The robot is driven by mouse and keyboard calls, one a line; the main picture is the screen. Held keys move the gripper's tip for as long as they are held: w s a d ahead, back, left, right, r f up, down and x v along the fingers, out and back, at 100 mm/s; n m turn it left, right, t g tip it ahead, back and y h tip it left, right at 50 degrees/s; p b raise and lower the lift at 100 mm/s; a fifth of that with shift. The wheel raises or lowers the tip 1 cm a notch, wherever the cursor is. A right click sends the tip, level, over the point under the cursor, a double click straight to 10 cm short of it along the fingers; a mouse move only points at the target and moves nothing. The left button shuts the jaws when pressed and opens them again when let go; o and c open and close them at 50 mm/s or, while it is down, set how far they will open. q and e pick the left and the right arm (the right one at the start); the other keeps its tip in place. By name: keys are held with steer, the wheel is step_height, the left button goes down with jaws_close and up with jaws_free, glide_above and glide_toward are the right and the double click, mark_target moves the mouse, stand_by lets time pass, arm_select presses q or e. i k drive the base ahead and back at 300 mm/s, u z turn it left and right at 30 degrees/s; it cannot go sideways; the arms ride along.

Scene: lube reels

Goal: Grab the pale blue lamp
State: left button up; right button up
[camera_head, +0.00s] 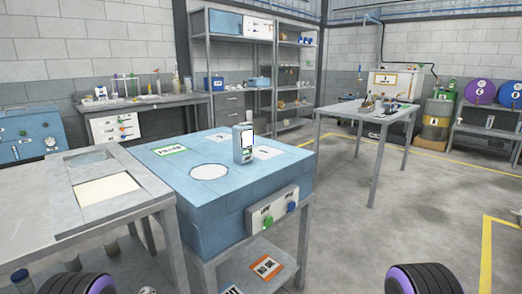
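I cannot pick out a pale blue lamp for certain in the head view. A small upright grey device (243,145) with a white face and a thin post stands on the blue-topped bench (185,178). Small light-blue items on the back shelf, such as a blue box (259,82), are too small to identify. Neither gripper shows; only dark rounded parts with purple rings, which look like my arms, show at the bottom left and bottom right.
A grey bench (130,212) adjoins the blue bench on the left. Push buttons sit on a front panel (272,218). A metal table (371,111) with small items stands farther back right. The floor at centre right is clear.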

mark_target(243, 136)
steer(key=z, duration=1.55)
steer(key=i, duration=2.45)
steer(key=u, duration=3)
